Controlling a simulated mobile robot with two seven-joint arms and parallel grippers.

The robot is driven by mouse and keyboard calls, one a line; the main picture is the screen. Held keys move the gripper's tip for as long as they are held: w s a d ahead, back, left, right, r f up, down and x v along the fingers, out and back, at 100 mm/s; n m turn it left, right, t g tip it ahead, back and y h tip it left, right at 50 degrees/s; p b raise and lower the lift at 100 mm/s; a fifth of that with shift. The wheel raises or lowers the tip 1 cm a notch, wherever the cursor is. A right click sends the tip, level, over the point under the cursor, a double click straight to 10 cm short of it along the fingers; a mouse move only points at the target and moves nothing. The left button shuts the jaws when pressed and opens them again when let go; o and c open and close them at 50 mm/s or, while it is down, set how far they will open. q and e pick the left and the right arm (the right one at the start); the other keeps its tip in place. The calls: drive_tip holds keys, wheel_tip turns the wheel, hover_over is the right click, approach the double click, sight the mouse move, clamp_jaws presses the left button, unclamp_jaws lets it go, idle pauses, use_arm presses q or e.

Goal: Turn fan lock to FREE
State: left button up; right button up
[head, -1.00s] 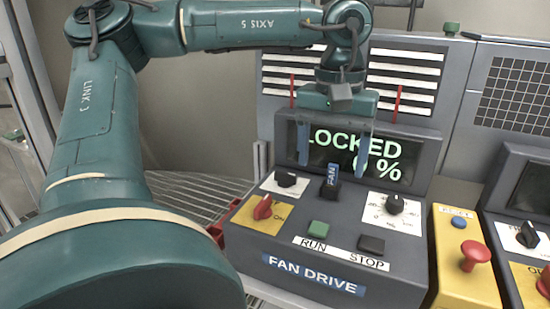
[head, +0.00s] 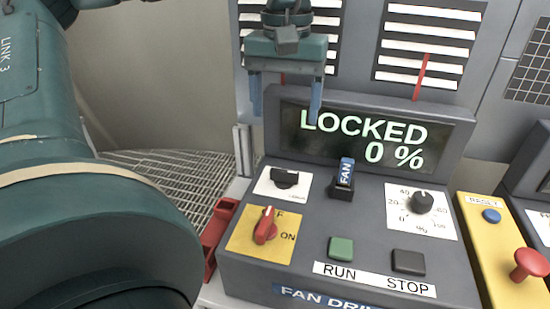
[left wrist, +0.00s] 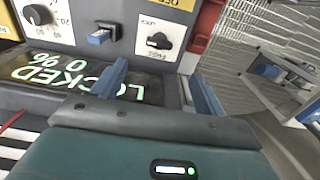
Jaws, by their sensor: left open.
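The display (head: 365,138) on the fan drive console reads LOCKED and 0 %. A black knob on a white plate (head: 285,179) sits at the console's upper left; its small lettering is hard to read. The same knob shows upside down in the left wrist view (left wrist: 158,41). A black switch with a blue FAN tag (head: 343,178) stands to its right. My left gripper (head: 286,100) is open and empty, pointing down in front of the display's upper left edge, above and apart from the knob. In the left wrist view the gripper (left wrist: 162,86) has its fingers spread. My right gripper is not seen.
A red OFF/ON switch (head: 265,226), green RUN button (head: 341,247), dark STOP button (head: 408,261) and percent dial (head: 421,202) share the panel. A yellow box with a red mushroom button (head: 529,264) stands at right. Metal grating (head: 175,180) lies left of the console.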

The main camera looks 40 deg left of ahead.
sight(284, 172)
use_arm(q)
wheel_tip(284, 172, down, 12)
drive_tip(key=shift+f+p, duration=0.1)
drive_tip(key=shift+p, duration=0.5)
drive_tip(key=shift+f, duration=0.4)
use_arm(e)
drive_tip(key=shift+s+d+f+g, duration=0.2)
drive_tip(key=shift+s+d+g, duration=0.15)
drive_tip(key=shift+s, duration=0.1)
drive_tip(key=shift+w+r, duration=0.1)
